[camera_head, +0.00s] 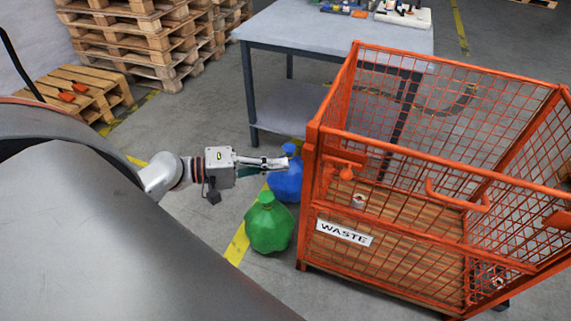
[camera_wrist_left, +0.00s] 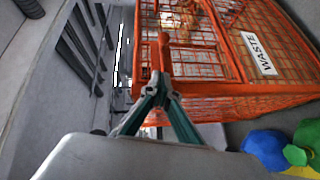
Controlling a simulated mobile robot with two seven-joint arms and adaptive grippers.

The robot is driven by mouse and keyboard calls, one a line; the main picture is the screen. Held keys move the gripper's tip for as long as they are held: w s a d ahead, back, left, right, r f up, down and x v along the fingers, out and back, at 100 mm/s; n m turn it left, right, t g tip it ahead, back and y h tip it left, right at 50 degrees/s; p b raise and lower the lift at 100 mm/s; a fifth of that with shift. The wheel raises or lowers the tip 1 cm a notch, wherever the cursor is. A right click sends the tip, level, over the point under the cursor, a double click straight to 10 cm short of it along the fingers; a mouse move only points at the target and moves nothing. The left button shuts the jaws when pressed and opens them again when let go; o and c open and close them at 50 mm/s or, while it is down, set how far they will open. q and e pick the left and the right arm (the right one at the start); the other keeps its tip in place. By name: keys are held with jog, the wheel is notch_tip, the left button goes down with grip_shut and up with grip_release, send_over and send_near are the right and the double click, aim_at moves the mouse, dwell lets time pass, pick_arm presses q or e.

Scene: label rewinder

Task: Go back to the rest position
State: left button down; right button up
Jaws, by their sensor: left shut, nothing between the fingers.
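My left gripper (camera_head: 283,163) reaches in from the left in the head view, its fingers just left of the orange cage's near left corner post. It is shut and empty. My right gripper is not in either view. A large grey rounded surface fills the lower left of the head view.
The orange mesh waste cage (camera_head: 392,150) stands at the right. A grey table (camera_head: 330,32) is behind. Wooden pallets (camera_head: 145,45) are stacked at back left.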

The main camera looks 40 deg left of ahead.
pick_arm(q)
jog(key=shift+f, duration=0.1)
dwell(0.4)
jog(key=s+d+f+m+g+y, duration=0.1)
jog(key=s+d+f+m+y, duration=0.15)
jog(key=f, duration=0.75)
jog(key=s+d+f+m+g+y, duration=0.1)
jog(key=s+d+f+m+y, duration=0.15)
jog(key=f, duration=0.75)
jog(key=s+d+f+m+y, duration=0.3)
jog(key=s+d+f+m, duration=0.1)
jog(key=d+m, duration=0.3)
jog(key=shift+s+f+t, duration=0.3)
jog(key=shift+s+f, duration=0.1)
jog(key=shift+s, duration=0.1)
dwell(0.3)
